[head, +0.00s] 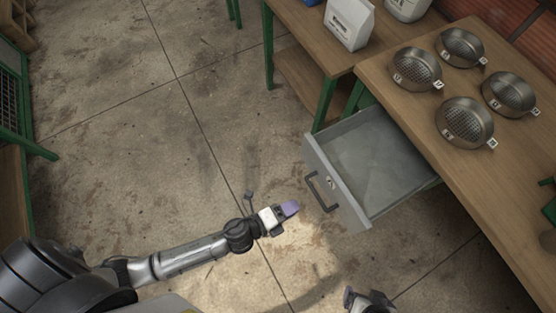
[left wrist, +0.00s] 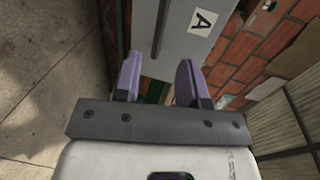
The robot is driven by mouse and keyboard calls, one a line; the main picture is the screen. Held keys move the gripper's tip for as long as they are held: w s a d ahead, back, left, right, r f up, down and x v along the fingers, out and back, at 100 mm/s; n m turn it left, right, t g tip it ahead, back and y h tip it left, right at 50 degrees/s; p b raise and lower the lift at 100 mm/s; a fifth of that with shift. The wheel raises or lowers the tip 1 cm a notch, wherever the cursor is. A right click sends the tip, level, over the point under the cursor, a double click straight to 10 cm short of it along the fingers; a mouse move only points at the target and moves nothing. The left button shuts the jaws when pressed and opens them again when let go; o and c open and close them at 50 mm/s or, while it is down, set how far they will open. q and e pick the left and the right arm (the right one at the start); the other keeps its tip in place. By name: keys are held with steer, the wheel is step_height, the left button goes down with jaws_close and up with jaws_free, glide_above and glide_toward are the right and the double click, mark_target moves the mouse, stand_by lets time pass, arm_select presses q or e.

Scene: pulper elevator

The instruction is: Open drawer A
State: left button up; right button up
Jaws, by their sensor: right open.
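The grey drawer (head: 375,160) stands pulled out from under the wooden workbench, and its inside looks empty. Its front panel (head: 345,190) has a dark bar handle (head: 318,192). In the left wrist view the panel (left wrist: 180,45) carries a label "A" (left wrist: 203,22) and a dark handle bar (left wrist: 162,30). My left gripper (head: 291,208) is just left of the handle, apart from it; its purple fingers (left wrist: 159,82) are spread with nothing between them. My right gripper (head: 368,301) is partly in view at the bottom edge, open, below the drawer.
Several metal sieve pans (head: 465,122) sit on the workbench (head: 400,65) above the drawer. A white bag (head: 349,22) and a white container (head: 407,8) stand on the adjoining bench at the back. The concrete floor (head: 130,150) left of the drawer is clear.

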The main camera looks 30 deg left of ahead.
arm_select(q)
steer(key=v, duration=0.4)
stand_by(0.7)
